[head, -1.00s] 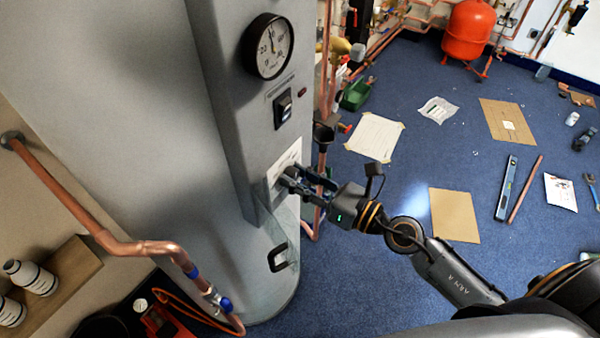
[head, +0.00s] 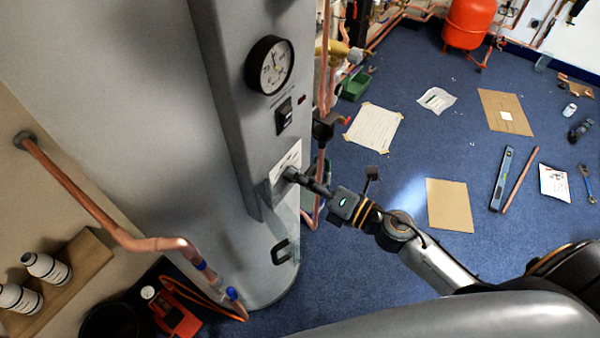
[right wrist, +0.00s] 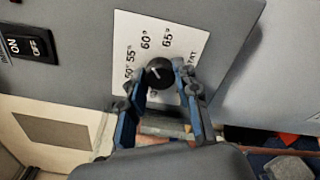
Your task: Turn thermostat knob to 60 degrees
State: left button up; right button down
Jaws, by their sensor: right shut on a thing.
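The thermostat knob (right wrist: 158,72) is black and round with a light pointer mark, on a white scale plate (right wrist: 172,25) in the right wrist view. Printed marks 50, 55, 60 and 65 run around it. The pointer leans to the upper left, roughly toward 55 to 60; I cannot read it exactly. My right gripper (right wrist: 160,82) is shut on the knob, one finger on each side. In the head view the right gripper (head: 292,175) reaches the plate (head: 286,158) on the grey cylinder's panel and mostly hides the knob. My left gripper is not in view.
Above the plate are a rocker switch (head: 284,117) and a round gauge (head: 269,65). A clear cover with a dark handle (head: 280,251) hangs below. Copper pipe (head: 85,205) runs at the left.

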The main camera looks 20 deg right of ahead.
jog(key=shift+m, duration=0.5)
jog(key=c, duration=1)
grip_release()
jog(key=v, duration=1.2)
jog(key=shift+d, duration=0.1)
